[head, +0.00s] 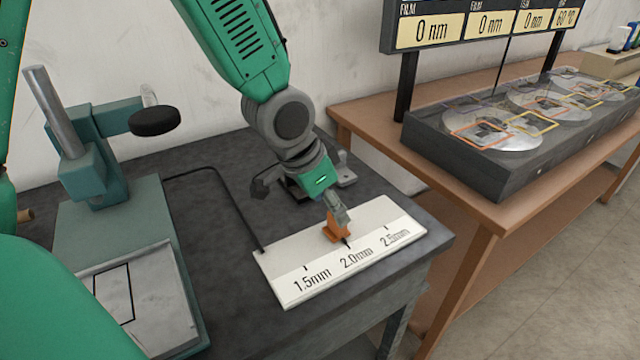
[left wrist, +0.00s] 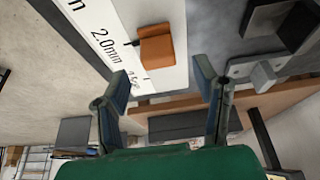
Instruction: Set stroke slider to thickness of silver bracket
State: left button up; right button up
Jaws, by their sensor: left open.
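The stroke slider (head: 336,233) is an orange block on a white scale board (head: 285,290) marked 1.5mm, 2.0mm and 2.5mm. It sits at about the 2.0mm mark. It also shows in the left wrist view (left wrist: 157,47). A grey metal bracket (head: 346,177) with a hole lies behind the board, partly hidden by my wrist; it shows too in the left wrist view (left wrist: 245,68). My left gripper (head: 336,208) is above the slider, pointing down. Its fingers (left wrist: 163,82) are spread and empty, and contact with the slider cannot be told. My right gripper is out of view.
A green stand (head: 90,180) with a metal post and black knob is at the left of the dark table. A black cable (head: 218,178) runs to the board. A brown table (head: 440,180) on the right bears a grey tray of discs (head: 450,165) under a display (head: 470,30).

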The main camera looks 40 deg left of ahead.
pick_arm(q)
jog(key=v, duration=0.7)
jog(key=shift+f, duration=0.1)
